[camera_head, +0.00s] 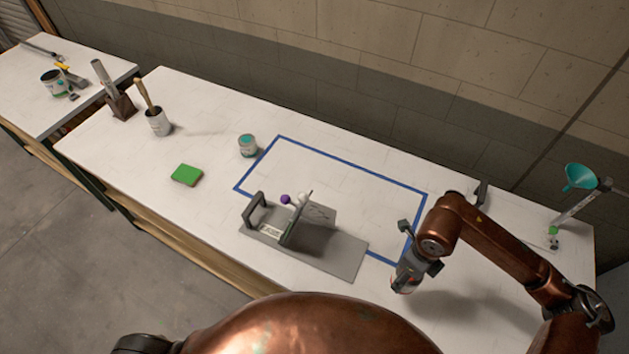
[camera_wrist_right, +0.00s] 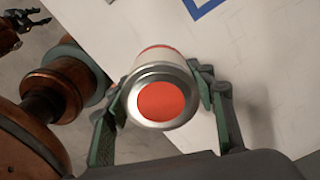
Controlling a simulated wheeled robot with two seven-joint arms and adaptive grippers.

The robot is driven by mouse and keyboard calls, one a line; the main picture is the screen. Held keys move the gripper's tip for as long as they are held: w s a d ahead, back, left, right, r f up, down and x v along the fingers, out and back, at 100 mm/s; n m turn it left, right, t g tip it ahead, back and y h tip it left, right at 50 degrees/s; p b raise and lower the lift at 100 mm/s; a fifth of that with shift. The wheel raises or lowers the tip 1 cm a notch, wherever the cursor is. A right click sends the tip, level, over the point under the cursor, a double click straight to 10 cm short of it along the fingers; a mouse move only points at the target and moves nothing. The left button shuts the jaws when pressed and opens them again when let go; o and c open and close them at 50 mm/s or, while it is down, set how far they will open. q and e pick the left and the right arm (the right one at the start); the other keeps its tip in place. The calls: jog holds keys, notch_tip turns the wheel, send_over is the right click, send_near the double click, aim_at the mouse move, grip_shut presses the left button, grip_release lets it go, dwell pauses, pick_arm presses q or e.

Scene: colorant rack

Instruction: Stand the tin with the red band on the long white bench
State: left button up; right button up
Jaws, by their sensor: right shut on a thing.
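The tin (camera_wrist_right: 162,100) has a silver rim, a red disc on its lid and a strip of red beyond a pale side. It sits between the green-lined fingers of my right gripper (camera_wrist_right: 160,112), which is shut on it. In the head view my right gripper (camera_head: 405,278) is at the right, over the front part of the long white bench (camera_head: 330,140), and mostly hides the tin. I cannot tell whether the tin touches the bench. A dark gripper, seemingly my left (camera_wrist_right: 24,18), shows small at the top left of the wrist view; its opening is unclear.
A grey holder (camera_head: 345,268) with a handle and upright plate stands beside my right gripper. A blue tape outline (camera_head: 340,163) encloses mostly bare bench. A teal-lidded tin (camera_head: 248,146), green sponge (camera_head: 187,174), brush pot (camera_head: 159,123) and teal funnel (camera_head: 579,177) stand farther off.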

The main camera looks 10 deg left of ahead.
jog(key=shift+s+a+r+m, duration=0.15)
jog(key=shift+s+m, duration=0.15)
jog(key=shift+m, duration=0.7)
jog(key=shift+s+m, duration=0.2)
jog(key=shift+m, duration=0.4)
jog(key=shift+s+m, duration=0.1)
jog(key=shift+m, duration=0.8)
jog(key=shift+d+p, duration=0.25)
jog(key=shift+p, duration=0.05)
jog(key=w+d+f+p, duration=0.2)
jog(key=d+f, duration=0.2)
jog(key=d, duration=0.5)
send_near(433, 294)
jog(key=shift+s+a+p, duration=0.15)
jog(key=shift+a+p, duration=0.2)
jog(key=shift+a, duration=0.25)
jog(key=shift+d+f, duration=0.5)
jog(key=shift+f, duration=0.25)
notch_tip(433, 294, down, 3)
jog(key=shift+d+f+p, duration=0.1)
jog(key=shift+d+p, duration=0.05)
jog(key=shift+p, duration=0.55)
jog(key=shift+w+f, duration=0.1)
jog(key=shift+w, duration=0.1)
pick_arm(q)
jog(key=r, duration=0.1)
jog(key=s+r, duration=0.1)
jog(key=r, duration=0.2)
jog(key=shift+s+r, duration=0.3)
jog(key=shift+s, duration=0.05)
